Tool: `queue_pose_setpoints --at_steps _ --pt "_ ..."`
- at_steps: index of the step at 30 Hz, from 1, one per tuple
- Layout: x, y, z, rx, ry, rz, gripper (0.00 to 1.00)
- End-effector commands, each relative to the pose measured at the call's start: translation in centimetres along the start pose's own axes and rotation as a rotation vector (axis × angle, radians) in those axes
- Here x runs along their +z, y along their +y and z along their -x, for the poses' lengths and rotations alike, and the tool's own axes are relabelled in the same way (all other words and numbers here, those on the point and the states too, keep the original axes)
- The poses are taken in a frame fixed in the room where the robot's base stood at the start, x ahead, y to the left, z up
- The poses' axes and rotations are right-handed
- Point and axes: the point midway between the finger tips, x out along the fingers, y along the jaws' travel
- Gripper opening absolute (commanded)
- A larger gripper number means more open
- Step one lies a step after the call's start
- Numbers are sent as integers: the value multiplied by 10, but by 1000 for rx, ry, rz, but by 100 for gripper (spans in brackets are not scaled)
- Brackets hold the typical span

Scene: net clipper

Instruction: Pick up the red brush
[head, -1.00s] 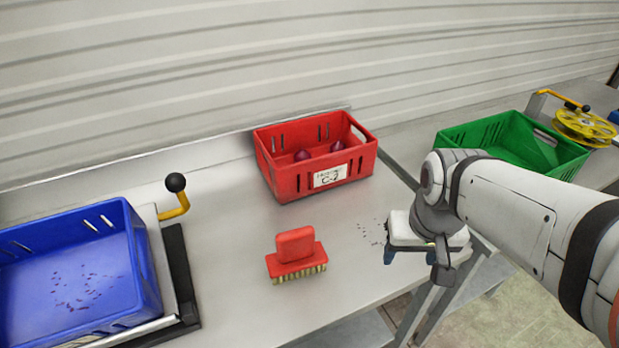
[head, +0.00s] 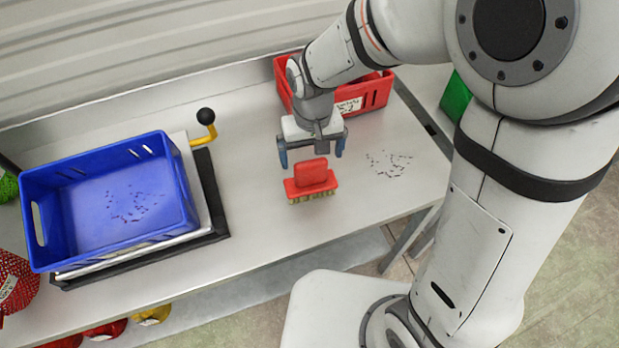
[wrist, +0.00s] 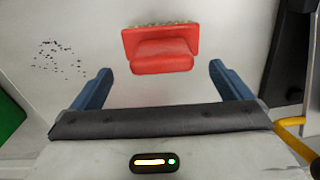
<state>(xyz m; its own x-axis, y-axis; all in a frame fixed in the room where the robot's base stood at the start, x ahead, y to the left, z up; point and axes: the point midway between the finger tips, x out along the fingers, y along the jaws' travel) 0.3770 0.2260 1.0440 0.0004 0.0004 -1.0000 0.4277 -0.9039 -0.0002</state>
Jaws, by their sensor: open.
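The red brush (head: 311,178) sits on the metal table with its pale bristles down and its red block handle up. My gripper (head: 312,154) is open and empty, with its blue fingers spread, above and slightly behind the brush in the head view. In the wrist view the brush (wrist: 161,50) lies ahead of the two fingertips (wrist: 161,84), roughly centred between them. The fingers do not appear to touch it. Nothing of the brush is hidden by the gripper.
A red crate (head: 376,94) stands behind my gripper, partly hidden by my arm. A blue crate (head: 185,205) rests on a scale with a yellow lever (head: 202,138) at the left. Small dark bits (head: 389,163) lie right of the brush.

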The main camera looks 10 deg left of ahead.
Motion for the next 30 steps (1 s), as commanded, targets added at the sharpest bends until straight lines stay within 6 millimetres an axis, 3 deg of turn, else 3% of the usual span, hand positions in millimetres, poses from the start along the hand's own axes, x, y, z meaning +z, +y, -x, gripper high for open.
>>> queue_pose_setpoints --at_steps 9,18,30 --pt "-1 -2 -39 1 -4 0 98" --pt "-2 -2 -43 0 0 1 97" --pt "-2 -3 -42 0 0 2 65"
